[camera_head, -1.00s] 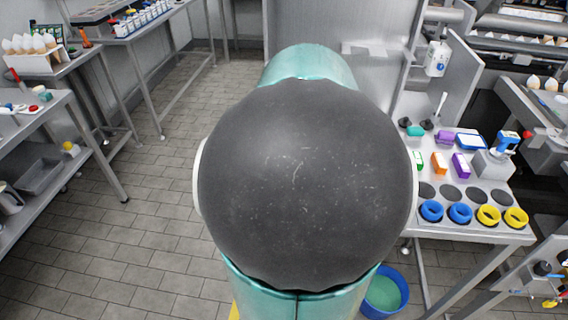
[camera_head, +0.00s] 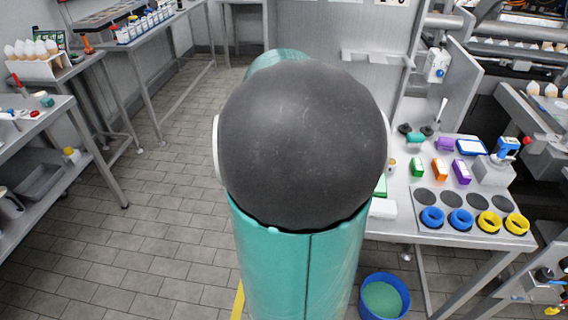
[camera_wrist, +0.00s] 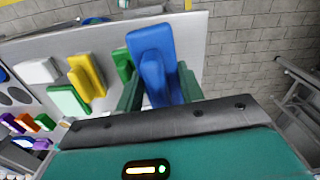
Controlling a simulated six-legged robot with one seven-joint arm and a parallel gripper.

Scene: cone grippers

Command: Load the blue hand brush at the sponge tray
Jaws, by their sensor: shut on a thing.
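In the wrist view my gripper (camera_wrist: 157,88) is shut on the blue hand brush (camera_wrist: 152,62), with a dark green finger on each side of it. The brush reaches out past the fingertips, over or in front of a pale grey tabletop (camera_wrist: 196,50). I cannot tell whether it touches anything below. Beside it on the left are a green item (camera_wrist: 122,64), a yellow brush-like item (camera_wrist: 86,78), a pale green block (camera_wrist: 68,101) and a white block (camera_wrist: 38,70). I cannot make out which thing is the sponge tray. In the head view my arm hides the gripper and brush.
The work table on the right holds blue rings (camera_head: 432,218), yellow rings (camera_head: 489,221), coloured boxes (camera_head: 439,169) and a blue-and-white device (camera_head: 497,160). A blue bucket (camera_head: 384,297) stands on the floor below. Tables line the left, with clear tiled floor (camera_head: 180,215) between.

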